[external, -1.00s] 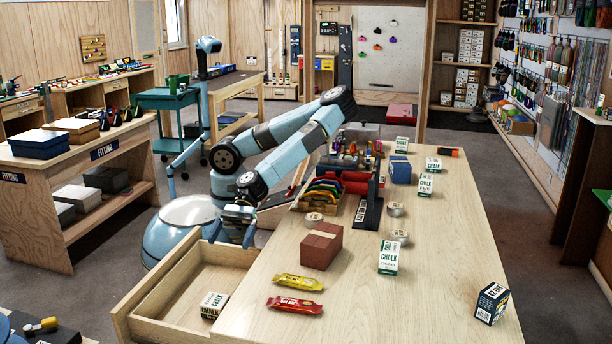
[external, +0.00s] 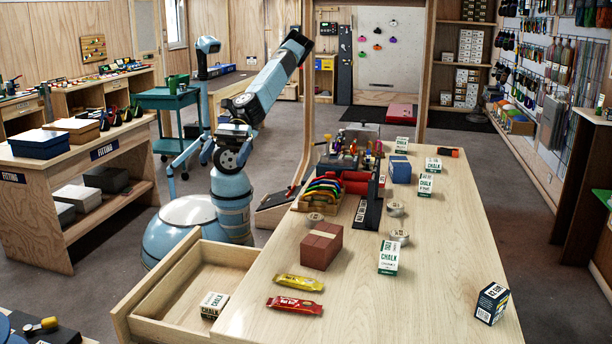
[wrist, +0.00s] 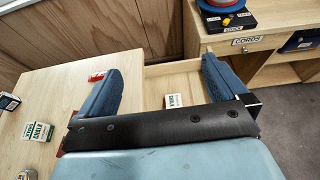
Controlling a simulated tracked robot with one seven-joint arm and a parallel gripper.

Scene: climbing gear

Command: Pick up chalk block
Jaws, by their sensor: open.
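Several white and green chalk boxes are in view. One chalk box (external: 213,305) lies in the open wooden drawer (external: 150,325); in the wrist view it shows (wrist: 173,100) beyond the dark gripper bar. Another chalk box (external: 389,257) stands on the table; a chalk box also stands at the left of the wrist view (wrist: 37,131). More stand farther back, such as one chalk box (external: 426,185). My gripper (wrist: 160,68) is open, its blue fingers wide apart with nothing held. In the external view I cannot make out its fingertips clearly.
A reddish block (external: 321,245), a yellow bar (external: 298,283) and a red bar (external: 294,305) lie near the drawer. A dark box (external: 491,303) stands at the table's front right. A rack of coloured gear (external: 325,190) is along the left edge. The table's front middle is clear.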

